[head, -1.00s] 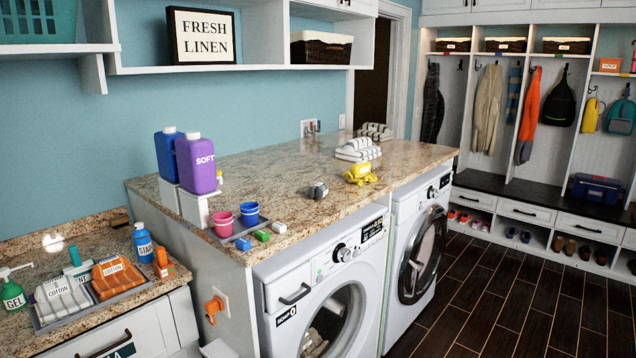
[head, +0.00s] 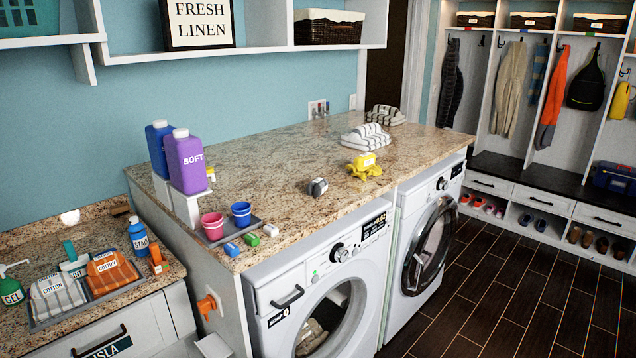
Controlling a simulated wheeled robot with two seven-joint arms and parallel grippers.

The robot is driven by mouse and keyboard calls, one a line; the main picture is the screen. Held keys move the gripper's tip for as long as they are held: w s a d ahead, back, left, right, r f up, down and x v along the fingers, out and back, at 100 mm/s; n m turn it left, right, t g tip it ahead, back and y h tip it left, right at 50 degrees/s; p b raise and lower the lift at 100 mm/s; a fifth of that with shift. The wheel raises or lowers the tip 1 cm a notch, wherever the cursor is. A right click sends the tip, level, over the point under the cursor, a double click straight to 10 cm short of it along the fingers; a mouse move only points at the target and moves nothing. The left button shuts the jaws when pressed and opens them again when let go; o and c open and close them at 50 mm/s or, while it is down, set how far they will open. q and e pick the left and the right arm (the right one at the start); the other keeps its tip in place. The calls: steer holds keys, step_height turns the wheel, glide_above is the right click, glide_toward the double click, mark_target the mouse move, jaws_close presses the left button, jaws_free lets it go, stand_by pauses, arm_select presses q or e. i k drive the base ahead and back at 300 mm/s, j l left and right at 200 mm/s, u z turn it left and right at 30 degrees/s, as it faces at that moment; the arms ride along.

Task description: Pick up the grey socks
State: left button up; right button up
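A small rolled grey bundle (head: 318,187), which looks like the grey socks, sits on the granite countertop (head: 270,170) above the washing machines. It lies near the front edge, left of a yellow bundle (head: 363,167). Neither of my grippers shows in the head view. Nothing is seen touching the grey bundle.
Striped folded towels (head: 366,138) lie behind the yellow bundle. Left are purple (head: 186,162) and blue jugs on a white stand, pink (head: 212,226) and blue cups on a tray, and small coloured blocks. Countertop around the grey bundle is mostly clear. A shelf (head: 240,57) hangs above.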

mark_target(318, 186)
steer(key=i+l+u, duration=0.15)
steer(key=l, duration=0.65)
steer(key=i+l+u, duration=0.2)
steer(key=l, duration=0.6)
steer(key=i+l+u, duration=0.15)
steer(key=l, duration=0.7)
steer(key=l+u, duration=0.15)
steer(key=l, duration=0.65)
steer(key=i+l+u, duration=0.1)
steer(key=l, duration=0.3)
steer(key=i+l+u, duration=0.1)
steer(key=l, duration=0.35)
steer(key=i+l, duration=0.15)
steer(key=l, duration=0.25)
steer(key=u, duration=0.05)
